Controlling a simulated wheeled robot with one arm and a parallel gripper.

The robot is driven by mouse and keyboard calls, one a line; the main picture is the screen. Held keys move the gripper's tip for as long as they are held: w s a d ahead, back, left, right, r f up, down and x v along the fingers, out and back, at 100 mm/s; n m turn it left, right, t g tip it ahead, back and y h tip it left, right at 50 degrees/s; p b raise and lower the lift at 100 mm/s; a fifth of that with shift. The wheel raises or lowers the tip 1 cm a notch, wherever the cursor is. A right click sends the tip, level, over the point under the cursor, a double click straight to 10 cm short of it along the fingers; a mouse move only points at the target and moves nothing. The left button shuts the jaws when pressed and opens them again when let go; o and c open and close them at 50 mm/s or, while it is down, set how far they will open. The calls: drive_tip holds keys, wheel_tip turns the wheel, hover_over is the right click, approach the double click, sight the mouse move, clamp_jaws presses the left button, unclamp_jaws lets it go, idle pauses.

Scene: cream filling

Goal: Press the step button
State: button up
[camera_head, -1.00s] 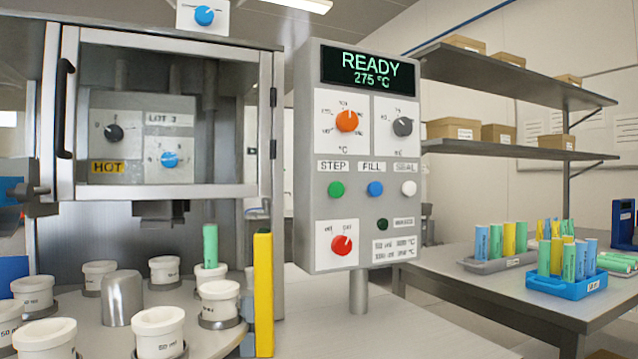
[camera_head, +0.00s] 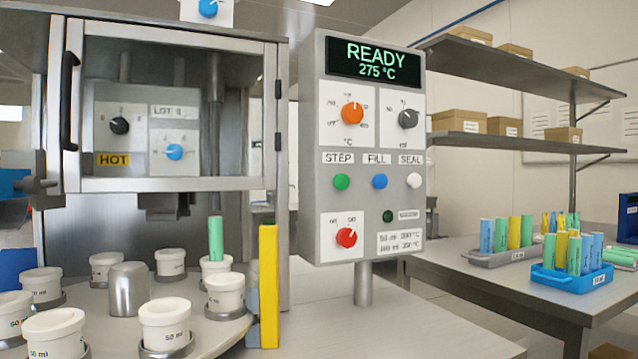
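The green step button (camera_head: 341,182) sits under the STEP label on the grey control panel (camera_head: 320,220). It is left of the blue FILL button (camera_head: 379,181) and the white SEAL button (camera_head: 413,180). The panel's display (camera_head: 375,62) reads READY, 275 °C. My gripper is not in view, and nothing covers the step button.
Left of the panel is a machine with a closed glazed door (camera_head: 170,110) above a round table (camera_head: 215,335) of several white cups. A yellow post (camera_head: 269,285) stands beside it. A side table (camera_head: 500,290) with tube trays is at right. Shelves (camera_head: 510,148) hold boxes.

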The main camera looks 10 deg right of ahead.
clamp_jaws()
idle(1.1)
